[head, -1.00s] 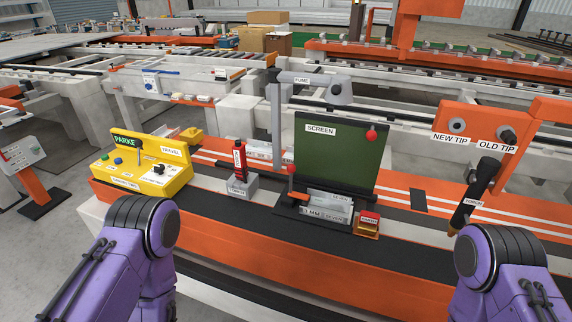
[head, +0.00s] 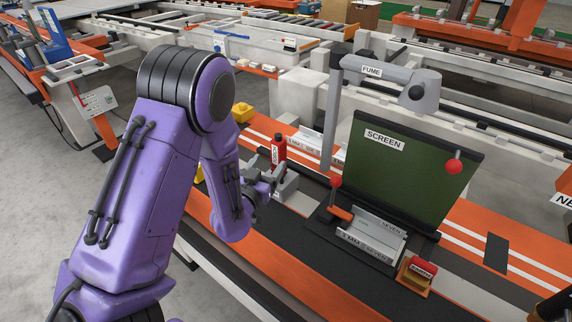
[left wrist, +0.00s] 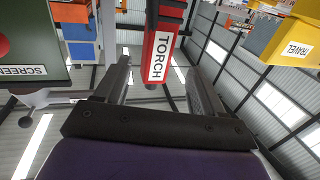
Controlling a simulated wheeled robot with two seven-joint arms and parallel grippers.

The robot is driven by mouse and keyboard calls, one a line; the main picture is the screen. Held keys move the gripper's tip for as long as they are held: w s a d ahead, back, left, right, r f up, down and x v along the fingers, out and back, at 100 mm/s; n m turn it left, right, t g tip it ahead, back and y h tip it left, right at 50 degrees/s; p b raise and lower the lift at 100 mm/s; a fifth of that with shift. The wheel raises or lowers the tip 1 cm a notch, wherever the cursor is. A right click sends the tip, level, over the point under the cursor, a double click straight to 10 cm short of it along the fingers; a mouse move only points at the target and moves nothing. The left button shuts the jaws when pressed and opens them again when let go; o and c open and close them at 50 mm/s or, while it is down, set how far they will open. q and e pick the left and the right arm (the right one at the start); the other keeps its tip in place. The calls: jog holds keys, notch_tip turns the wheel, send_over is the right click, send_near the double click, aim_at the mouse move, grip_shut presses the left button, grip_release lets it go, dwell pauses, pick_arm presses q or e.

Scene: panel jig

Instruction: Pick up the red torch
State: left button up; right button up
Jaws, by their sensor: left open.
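The red torch (head: 279,149) stands upright in a grey block holder (head: 286,187) on the bench, partly hidden behind my left gripper. In the left wrist view the red torch (left wrist: 158,48), with its white TORCH label, shows between the two dark fingers. My left gripper (head: 268,178) is open and close to the torch, with a finger on either side of it in the wrist view (left wrist: 159,75). I cannot tell whether either finger touches it. My right gripper is out of view.
Right of the torch stand a green screen (head: 410,170), a fume arm (head: 375,73), a grey tray of labelled plates (head: 372,235) and a red block on an orange base (head: 420,270). My left arm hides most of the yellow travel box (left wrist: 292,40).

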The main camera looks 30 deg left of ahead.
aim_at(281, 147)
pick_arm(q)
jog(key=w+p, duration=0.1)
jog(key=w, duration=0.1)
jog(key=w+p, duration=0.1)
jog(key=w, duration=0.2)
jog(key=w+a+p, duration=0.1)
jog(key=w, duration=0.2)
jog(key=shift+w+r, duration=0.1)
jog(key=shift+r, duration=0.2)
jog(key=shift+w+a+f, duration=0.15)
jog(key=shift+w, duration=0.2)
jog(key=c, duration=1.1)
